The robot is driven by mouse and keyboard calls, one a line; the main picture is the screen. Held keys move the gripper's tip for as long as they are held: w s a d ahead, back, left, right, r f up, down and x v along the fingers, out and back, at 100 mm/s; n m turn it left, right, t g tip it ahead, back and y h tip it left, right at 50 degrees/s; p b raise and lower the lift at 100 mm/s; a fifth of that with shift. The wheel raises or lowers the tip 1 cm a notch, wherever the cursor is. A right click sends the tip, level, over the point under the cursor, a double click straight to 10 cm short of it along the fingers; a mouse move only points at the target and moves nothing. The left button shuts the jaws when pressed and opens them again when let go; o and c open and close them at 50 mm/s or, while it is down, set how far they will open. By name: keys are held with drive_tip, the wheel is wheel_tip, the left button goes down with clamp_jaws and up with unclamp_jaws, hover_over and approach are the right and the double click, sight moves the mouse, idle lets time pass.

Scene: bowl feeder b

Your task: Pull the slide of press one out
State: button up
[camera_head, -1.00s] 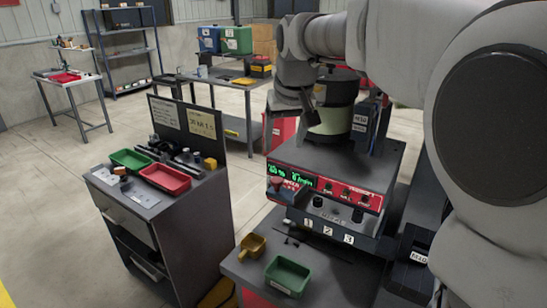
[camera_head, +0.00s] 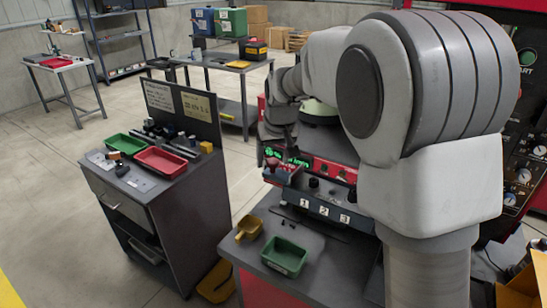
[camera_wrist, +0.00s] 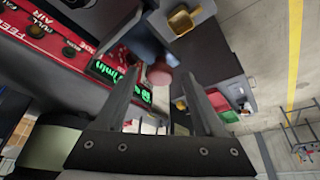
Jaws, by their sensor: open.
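A feeder unit (camera_head: 335,172) with a red front panel, a green lit display (camera_head: 290,160) and number plates 1, 2 and 3 stands right of centre. At its left end is a blue-grey block (camera_head: 279,176) with a round red knob (camera_head: 272,162). In the wrist view the red knob (camera_wrist: 159,75) lies between the fingertips in the picture, with the block (camera_wrist: 140,42) beside it. My gripper (camera_wrist: 162,73) is open and empty; contact with the knob cannot be told. I cannot tell which part is the slide of press one; no press slide is clearly identifiable.
A green tray (camera_head: 284,257) and a yellow scoop (camera_head: 248,228) lie on the front of the bench. A cabinet (camera_head: 195,205) with red and green trays stands to the left. A control panel (camera_head: 530,110) is at far right. Open floor lies between cabinet and back tables.

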clamp_jaws()
idle(1.4)
